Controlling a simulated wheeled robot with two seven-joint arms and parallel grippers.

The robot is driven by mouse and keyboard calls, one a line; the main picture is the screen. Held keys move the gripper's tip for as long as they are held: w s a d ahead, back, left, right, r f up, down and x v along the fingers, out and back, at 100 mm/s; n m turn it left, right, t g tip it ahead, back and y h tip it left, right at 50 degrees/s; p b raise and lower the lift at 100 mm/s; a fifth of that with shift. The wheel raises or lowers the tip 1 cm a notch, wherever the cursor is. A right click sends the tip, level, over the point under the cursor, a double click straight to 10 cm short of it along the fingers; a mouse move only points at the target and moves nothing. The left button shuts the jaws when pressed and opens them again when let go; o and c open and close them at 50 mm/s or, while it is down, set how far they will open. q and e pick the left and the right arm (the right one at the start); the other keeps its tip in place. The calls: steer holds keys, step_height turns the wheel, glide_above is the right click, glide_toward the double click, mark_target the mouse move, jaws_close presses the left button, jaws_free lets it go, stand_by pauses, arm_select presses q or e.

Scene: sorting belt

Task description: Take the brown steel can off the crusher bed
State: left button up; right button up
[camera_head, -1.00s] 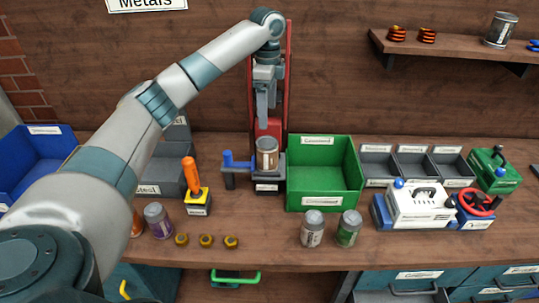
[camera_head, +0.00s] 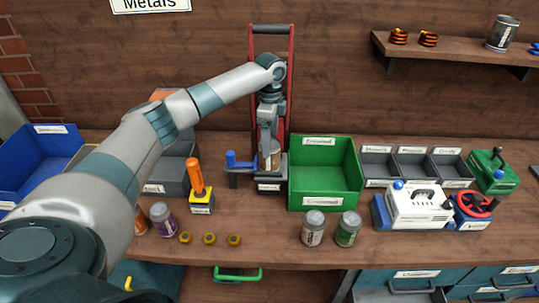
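The brown steel can (camera_head: 275,160) stands upright on the crusher bed (camera_head: 268,183), in front of the tall red crusher frame (camera_head: 290,90). My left gripper (camera_head: 268,152) points down over the can from above, with its fingers at the can's upper part. The gripper hides part of the can, and I cannot tell whether its fingers are closed on it. My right gripper is not in view.
A green bin (camera_head: 324,204) stands right beside the bed. A blue lever (camera_head: 238,162) is at the bed's left. An orange-handled tool (camera_head: 197,180) stands further left. Several cans and brass nuts (camera_head: 209,239) line the front of the bench. A white machine (camera_head: 415,208) is right.

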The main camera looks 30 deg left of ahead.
arm_select(q)
steer(key=shift+f, duration=0.7)
step_height(320, 180, down, 5)
steer(key=shift+r+p, duration=0.1)
steer(key=shift+p, duration=0.85)
steer(key=shift+f, duration=0.45)
steer(key=c, duration=1.1)
